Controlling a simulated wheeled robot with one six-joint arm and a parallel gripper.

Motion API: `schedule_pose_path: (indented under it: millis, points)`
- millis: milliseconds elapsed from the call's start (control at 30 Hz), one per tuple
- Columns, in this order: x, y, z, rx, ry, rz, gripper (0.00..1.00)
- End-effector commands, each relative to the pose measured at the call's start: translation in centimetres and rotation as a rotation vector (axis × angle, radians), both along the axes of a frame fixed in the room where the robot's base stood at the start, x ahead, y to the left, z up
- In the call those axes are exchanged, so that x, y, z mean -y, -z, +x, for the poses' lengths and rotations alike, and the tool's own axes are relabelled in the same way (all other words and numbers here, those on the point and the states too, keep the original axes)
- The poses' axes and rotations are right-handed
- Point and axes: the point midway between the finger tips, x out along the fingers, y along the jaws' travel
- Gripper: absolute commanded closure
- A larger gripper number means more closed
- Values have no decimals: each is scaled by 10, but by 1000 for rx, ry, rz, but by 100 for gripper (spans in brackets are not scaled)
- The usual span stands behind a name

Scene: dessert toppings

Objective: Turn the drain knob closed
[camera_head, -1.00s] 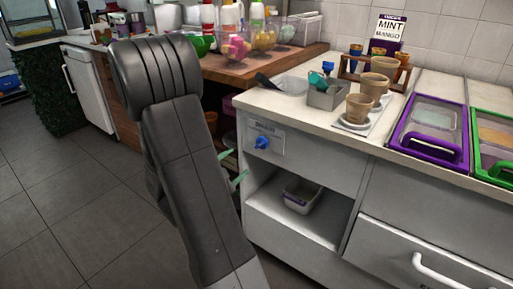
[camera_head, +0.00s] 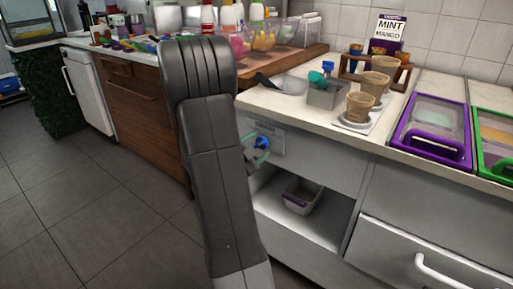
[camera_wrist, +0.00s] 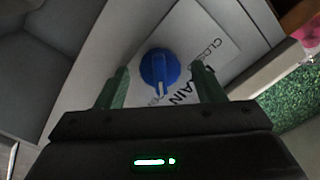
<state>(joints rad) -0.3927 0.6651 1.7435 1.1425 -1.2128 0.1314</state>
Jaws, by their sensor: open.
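The blue drain knob (camera_head: 262,142) sits on a labelled plate on the white counter's front panel, above an open shelf. In the wrist view the knob (camera_wrist: 160,68) is round, with a white pointer mark towards the bottom of the picture. The plate (camera_wrist: 205,40) reads "DRAIN", with "CLOSED" and a partly hidden word beside the knob. My gripper (camera_wrist: 160,85) is open, its green fingers on either side of the knob in this view. Contact does not show. In the head view my gripper (camera_head: 257,155) is at the knob, partly hidden by my arm.
A grey bin (camera_head: 302,196) stands on the open shelf below the knob. A metal box (camera_head: 326,95), paper cups (camera_head: 360,106) and a purple-rimmed container (camera_head: 432,132) are on the counter top. The floor (camera_head: 110,215) at left is clear.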

Motion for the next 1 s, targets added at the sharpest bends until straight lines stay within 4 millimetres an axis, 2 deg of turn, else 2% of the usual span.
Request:
schedule_pose_path:
  millis: [33,267,633,1000]
  points:
    - [0,0,0,0,0,0,38]
    - [0,0,0,0,0,0,83]
    - [0,-1,0,-33,1,-44,82]
    - [0,-3,0,-195,1,-266,82]
